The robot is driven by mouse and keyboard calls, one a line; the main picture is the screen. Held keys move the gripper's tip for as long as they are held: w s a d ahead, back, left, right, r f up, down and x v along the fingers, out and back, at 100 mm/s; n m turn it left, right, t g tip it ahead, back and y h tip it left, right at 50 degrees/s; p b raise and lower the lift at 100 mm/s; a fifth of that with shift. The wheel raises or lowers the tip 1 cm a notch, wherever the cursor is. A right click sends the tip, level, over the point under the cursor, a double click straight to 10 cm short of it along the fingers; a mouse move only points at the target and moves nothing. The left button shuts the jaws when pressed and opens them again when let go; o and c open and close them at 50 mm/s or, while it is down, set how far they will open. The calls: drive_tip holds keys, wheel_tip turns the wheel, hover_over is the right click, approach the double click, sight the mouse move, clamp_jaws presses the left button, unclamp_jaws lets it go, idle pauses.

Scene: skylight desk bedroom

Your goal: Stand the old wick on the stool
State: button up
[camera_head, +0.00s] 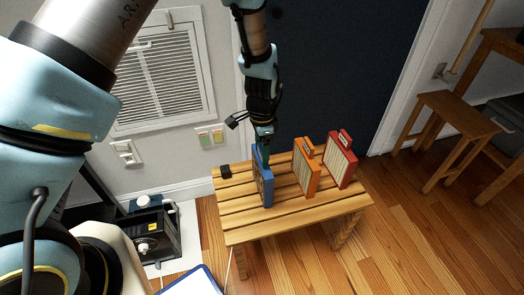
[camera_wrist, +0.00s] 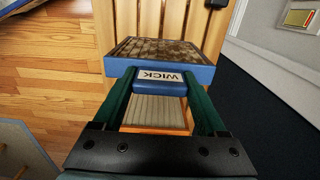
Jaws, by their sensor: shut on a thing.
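A blue-framed wick (camera_head: 262,178) with a brown, stained mesh stands upright at the left part of a low slatted wooden bench (camera_head: 237,228). My gripper (camera_head: 264,138) is above it and shut on its top tab. In the wrist view, my gripper (camera_wrist: 168,108) has its two green fingers on either side of the blue tab, which is lettered WICK (camera_wrist: 160,77). The wick's lower edge looks to be at the slats, but I cannot tell whether it touches them. A wooden stool (camera_head: 458,112) stands at the right, its top bare.
An orange-framed panel (camera_head: 306,170) and a red-framed panel (camera_head: 341,162) stand upright on the bench, right of the blue one. A small black block (camera_head: 225,171) lies at its back left. An open black appliance (camera_head: 155,238) sits at lower left. Wood floor between bench and stool is clear.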

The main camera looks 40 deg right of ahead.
drive_tip(key=shift+f+b, duration=0.35)
drive_tip(key=shift+f, duration=0.35)
drive_tip(key=o, duration=1.4)
drive_tip(key=shift+c, duration=0.2)
drive_tip(key=shift+r, duration=0.1)
wheel_tip(320, 180, up, 11)
drive_tip(key=shift+f, duration=0.2)
drive_tip(key=w+a+r+n+p, duration=0.3)
drive_tip(key=w+a+r+n, duration=0.25)
drive_tip(key=a, duration=0.35)
drive_tip(key=w+a+r+n+p, duration=0.35)
drive_tip(key=w+a+r, duration=0.3)
drive_tip(key=a, duration=0.35)
drive_tip(key=s+a+r+n+p, duration=0.1)
drive_tip(key=a+r+n, duration=0.4)
drive_tip(key=a, duration=0.6)
drive_tip(key=s+a+r+n+t+p, duration=0.1)
drive_tip(key=a+r+n, duration=0.4)
drive_tip(key=a, duration=0.6)
drive_tip(key=shift+s+n+t+p, duration=0.3)
drive_tip(key=shift+s+n+p, duration=0.2)
drive_tip(key=shift+n+p, duration=0.6)
